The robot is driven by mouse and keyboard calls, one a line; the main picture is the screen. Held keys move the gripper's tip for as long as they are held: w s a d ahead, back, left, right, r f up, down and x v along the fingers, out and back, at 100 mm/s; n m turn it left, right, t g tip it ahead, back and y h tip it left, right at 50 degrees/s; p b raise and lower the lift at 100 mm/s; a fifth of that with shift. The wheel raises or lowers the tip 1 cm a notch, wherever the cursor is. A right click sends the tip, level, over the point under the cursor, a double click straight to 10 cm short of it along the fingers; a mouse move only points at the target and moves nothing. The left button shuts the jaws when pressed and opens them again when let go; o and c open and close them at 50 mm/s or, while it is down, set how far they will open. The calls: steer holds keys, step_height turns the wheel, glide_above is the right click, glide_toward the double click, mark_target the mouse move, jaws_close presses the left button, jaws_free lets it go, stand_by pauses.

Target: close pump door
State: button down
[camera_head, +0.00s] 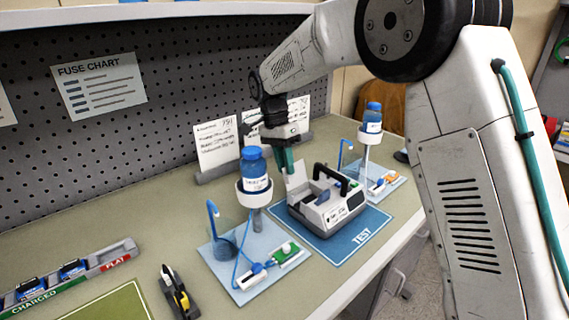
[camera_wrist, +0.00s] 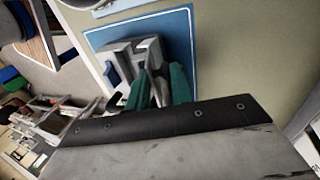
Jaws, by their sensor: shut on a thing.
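The grey-white pump (camera_head: 325,208) with a black handle stands on the blue TEST mat (camera_head: 362,236). Its pale door (camera_head: 296,179) stands up, open, on the pump's left side. My gripper (camera_head: 288,166) comes down from above with its teal fingers at the door's top edge and is shut on it. In the wrist view my gripper's teal fingers (camera_wrist: 160,88) reach over the pump (camera_wrist: 122,62), with a pale panel between them. The fingers and my wrist hide part of the door and pump.
A blue-capped bottle on a stand (camera_head: 255,178) is close in front of the pump on the left. Another bottle (camera_head: 371,118) stands behind to the right. A battery rack (camera_head: 70,280) and a black-yellow tool (camera_head: 177,292) lie at the left. White cards (camera_head: 217,143) stand behind.

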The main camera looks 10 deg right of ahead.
mark_target(292, 183)
steer(key=shift+s+d+r+t+y, duration=0.2)
steer(key=shift+s+t+y, duration=0.1)
steer(key=shift+s+t, duration=0.1)
steer(key=shift+s+d+r+t+y, duration=0.2)
steer(key=shift+s+t+y, duration=0.1)
steer(key=shift+t, duration=0.1)
steer(key=shift+s+d+t+y, duration=0.5)
steer(key=shift+s+t+y, duration=0.25)
steer(key=shift+t, duration=0.45)
steer(key=shift+s+d+t+y, duration=0.55)
steer(key=shift+t+y, duration=0.2)
steer(key=shift+t, duration=0.35)
steer(key=shift+s+d+f+t+y, duration=0.2)
steer(key=shift+s+t+y, duration=0.2)
steer(key=shift+t, duration=0.15)
steer(key=shift+s+d+f+t+y, duration=0.2)
steer(key=shift+s+t+y, duration=0.15)
steer(key=shift+t, duration=0.2)
steer(key=c, duration=1.3)
jaws_free()
steer(key=v, duration=0.8)
